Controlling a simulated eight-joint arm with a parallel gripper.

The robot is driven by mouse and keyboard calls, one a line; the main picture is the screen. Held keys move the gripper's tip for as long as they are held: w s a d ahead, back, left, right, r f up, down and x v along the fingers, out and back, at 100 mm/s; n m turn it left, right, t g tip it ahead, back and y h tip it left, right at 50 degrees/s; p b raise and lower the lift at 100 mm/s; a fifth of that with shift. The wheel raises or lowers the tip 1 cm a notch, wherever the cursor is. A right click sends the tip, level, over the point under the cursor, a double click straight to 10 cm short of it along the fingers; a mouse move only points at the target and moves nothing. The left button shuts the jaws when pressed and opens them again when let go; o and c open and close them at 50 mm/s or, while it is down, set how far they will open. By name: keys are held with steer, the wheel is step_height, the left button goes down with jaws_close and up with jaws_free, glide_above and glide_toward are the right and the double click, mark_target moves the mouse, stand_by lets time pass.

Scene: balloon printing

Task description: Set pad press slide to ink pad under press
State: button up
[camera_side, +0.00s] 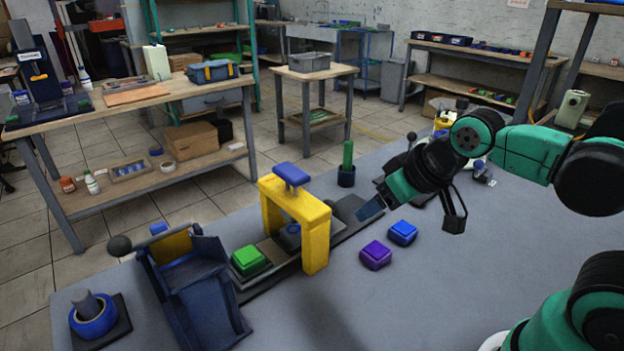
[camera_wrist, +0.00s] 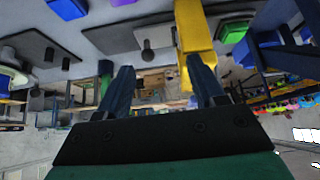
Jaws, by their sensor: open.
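The yellow press (camera_side: 316,240) stands as an arch over a dark slide track, with a blue block (camera_side: 291,174) on top. It also shows in the wrist view (camera_wrist: 194,38). A green pad (camera_side: 249,260) sits on the track left of the arch; it appears in the wrist view (camera_wrist: 232,30). A dark grey round part (camera_side: 289,236) is partly visible under the arch. My gripper (camera_side: 412,214) is open and empty, above the table to the right of the press. In the wrist view its fingers (camera_wrist: 160,75) are spread apart, with nothing between them.
A purple block (camera_side: 376,255) and a blue block (camera_side: 402,233) lie right of the press. A dark blue tray-like stand (camera_side: 198,290) is left of the track. A blue roll (camera_side: 93,317) is at front left. A green cylinder (camera_side: 347,155) stands behind.

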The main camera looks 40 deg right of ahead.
steer(key=shift+w+r, duration=0.25)
steer(key=c, duration=0.3)
steer(key=w+n, duration=0.1)
steer(key=w+r+n+g, duration=0.1)
steer(key=shift+d+r+n, duration=0.15)
steer(key=shift+d+n, duration=0.1)
steer(key=shift+n, duration=0.05)
jaws_close()
steer(key=shift+w+d+f+n+g+y, duration=0.25)
steer(key=shift+w+d+n+g+y, duration=0.5)
steer(key=shift+w+n, duration=1.3)
steer(key=shift+w+d+f+n+g+y, duration=0.4)
steer(key=shift+w+n+g, duration=0.65)
steer(key=shift+w+n, duration=1)
steer(key=shift+w+d+f+n+g+y, duration=0.15)
steer(key=shift+w+d+n+g+y, duration=0.65)
steer(key=shift+w+n, duration=1.2)
steer(key=shift+s+a+n, duration=0.1)
steer(key=shift+s+n, duration=0.3)
